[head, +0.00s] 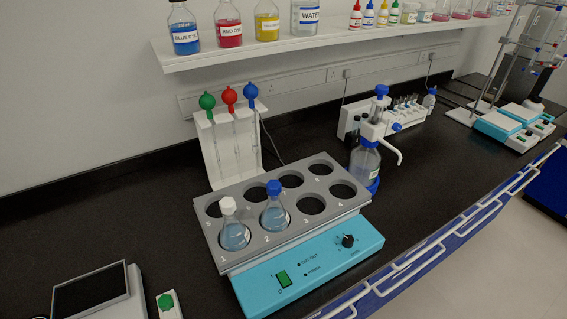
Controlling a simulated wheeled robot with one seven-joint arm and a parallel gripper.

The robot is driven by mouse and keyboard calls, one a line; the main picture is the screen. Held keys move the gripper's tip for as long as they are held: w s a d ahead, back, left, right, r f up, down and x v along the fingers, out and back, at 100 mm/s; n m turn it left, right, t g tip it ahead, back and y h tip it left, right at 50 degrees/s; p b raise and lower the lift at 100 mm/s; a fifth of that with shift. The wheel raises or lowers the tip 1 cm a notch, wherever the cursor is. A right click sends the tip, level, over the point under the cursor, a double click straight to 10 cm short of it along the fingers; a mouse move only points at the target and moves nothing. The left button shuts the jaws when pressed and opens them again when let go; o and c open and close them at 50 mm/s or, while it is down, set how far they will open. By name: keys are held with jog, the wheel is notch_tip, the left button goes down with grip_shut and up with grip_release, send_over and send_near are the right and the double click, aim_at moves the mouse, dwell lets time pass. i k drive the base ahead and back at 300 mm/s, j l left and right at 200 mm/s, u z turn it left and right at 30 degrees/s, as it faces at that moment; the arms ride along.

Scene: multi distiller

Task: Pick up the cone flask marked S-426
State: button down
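Two cone flasks with pale blue liquid stand upright in a grey rack with round numbered holes (245,189) on a turquoise heater unit. One flask with a white stopper (235,236) sits in hole 1 at the front left. The other flask with a blue stopper (274,215) sits in hole 2 beside it. No marking such as S-426 can be read on either flask from here. The other holes look empty. My gripper is not in view.
A pipette stand (225,150) with green, red and blue bulbs is behind the rack. A dispenser bottle (366,163) stands to its right. A shelf (300,43) with bottles overhangs the back. A scale (92,297) is at front left.

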aim_at(275, 218)
jog(key=j+z, duration=0.2)
jog(key=j, duration=0.35)
jog(key=j+z, duration=0.15)
jog(key=j, duration=0.4)
jog(key=k+j+z, duration=0.2)
jog(key=j, duration=0.35)
jog(key=j+z, duration=0.2)
jog(key=j, duration=0.3)
